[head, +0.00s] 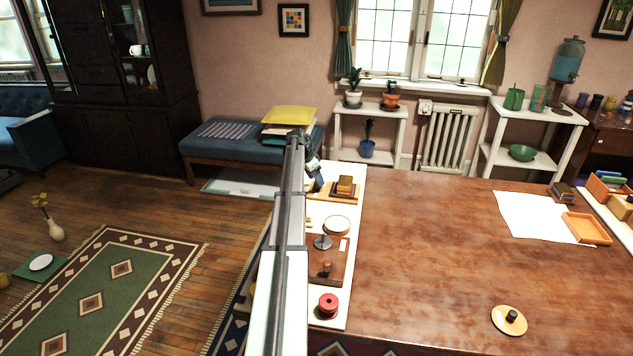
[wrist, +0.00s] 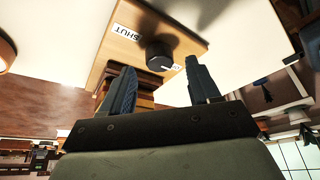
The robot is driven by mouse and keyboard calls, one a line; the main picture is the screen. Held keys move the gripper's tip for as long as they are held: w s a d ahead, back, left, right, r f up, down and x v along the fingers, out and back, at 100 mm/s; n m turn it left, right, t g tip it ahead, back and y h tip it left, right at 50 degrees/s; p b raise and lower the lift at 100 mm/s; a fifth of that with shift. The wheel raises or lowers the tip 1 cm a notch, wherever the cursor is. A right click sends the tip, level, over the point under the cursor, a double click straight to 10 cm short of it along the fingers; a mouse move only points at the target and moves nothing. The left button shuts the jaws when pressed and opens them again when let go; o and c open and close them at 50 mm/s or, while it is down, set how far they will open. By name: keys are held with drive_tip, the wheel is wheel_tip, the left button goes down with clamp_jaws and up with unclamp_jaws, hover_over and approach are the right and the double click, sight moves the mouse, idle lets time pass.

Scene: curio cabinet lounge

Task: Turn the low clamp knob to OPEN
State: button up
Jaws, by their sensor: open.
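The low clamp knob (wrist: 160,54) is round and black in the wrist view, on a light wooden plate (wrist: 188,28). A white label reading SHUT (wrist: 126,32) sits to its left; a second label at the knob's lower right is mostly hidden and unreadable. A pale mark shows on the knob's lower edge; I cannot tell its setting. My gripper (wrist: 160,66) is open, its two dark fingers apart on either side of the knob in the picture. I cannot tell whether they touch it. In the head view my gripper (head: 314,174) is partly hidden behind my arm.
A brown stack (head: 345,186) on a wooden base stands right of my gripper, on the white board (head: 354,215). Nearer are a round wooden dish (head: 337,225), a grey knob (head: 323,242) and a red spool (head: 328,303).

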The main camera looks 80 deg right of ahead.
drive_tip(key=shift+x, duration=1.05)
drive_tip(key=c, duration=1)
